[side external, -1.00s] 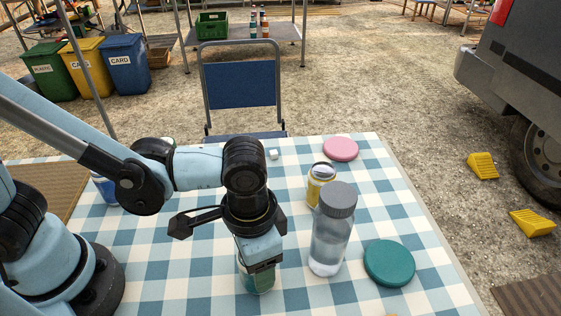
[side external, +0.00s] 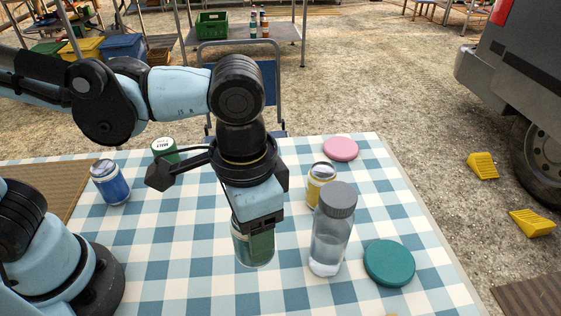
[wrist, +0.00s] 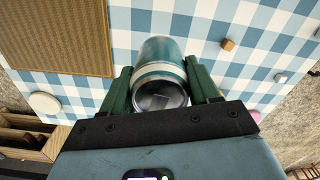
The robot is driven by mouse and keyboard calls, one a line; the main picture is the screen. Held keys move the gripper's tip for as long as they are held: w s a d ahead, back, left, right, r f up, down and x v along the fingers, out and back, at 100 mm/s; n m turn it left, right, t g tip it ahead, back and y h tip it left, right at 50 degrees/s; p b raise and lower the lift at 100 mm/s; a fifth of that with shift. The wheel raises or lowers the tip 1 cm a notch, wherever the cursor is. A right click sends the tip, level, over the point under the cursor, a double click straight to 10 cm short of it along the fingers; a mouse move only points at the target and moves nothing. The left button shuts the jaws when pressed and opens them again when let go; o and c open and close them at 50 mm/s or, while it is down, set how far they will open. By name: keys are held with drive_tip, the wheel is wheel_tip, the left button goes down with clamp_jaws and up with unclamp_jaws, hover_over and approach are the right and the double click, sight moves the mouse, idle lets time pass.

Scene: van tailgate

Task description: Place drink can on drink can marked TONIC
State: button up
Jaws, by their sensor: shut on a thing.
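My gripper (side external: 257,222) is shut on a green drink can (side external: 256,250), holding it upright, apparently just above the checked tablecloth. In the wrist view the can (wrist: 160,75) sits between both fingers, its silver end towards the camera. A blue can (side external: 111,185) with a silver top stands at the table's left. A yellow can (side external: 318,190) with a silver top stands right of my gripper, partly behind the bottle. No TONIC marking is readable on any can.
A clear bottle with a grey lid (side external: 331,240) stands close right of the held can. A teal disc (side external: 389,263) and a pink disc (side external: 341,149) lie further right. A green container (side external: 164,150) stands behind. The cloth between blue can and gripper is clear.

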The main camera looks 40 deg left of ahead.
drive_tip(key=shift+a+r, duration=0.1)
drive_tip(key=shift+r, duration=0.3)
drive_tip(key=w+a+r+n, duration=0.1)
drive_tip(key=a+r+n, duration=0.2)
drive_tip(key=a+n, duration=0.3)
drive_tip(key=w+a+r+n, duration=0.2)
drive_tip(key=a+r+n, duration=0.2)
drive_tip(key=a, duration=0.4)
drive_tip(key=s+a+r+n, duration=0.2)
drive_tip(key=s+a+n, duration=0.1)
drive_tip(key=a+n, duration=0.25)
drive_tip(key=s+a+r+n, duration=0.3)
drive_tip(key=a+n, duration=0.1)
drive_tip(key=a, duration=0.2)
hover_over(102, 166)
drive_tip(key=shift+f, duration=5.65)
drive_tip(key=shift+f, duration=0.1)
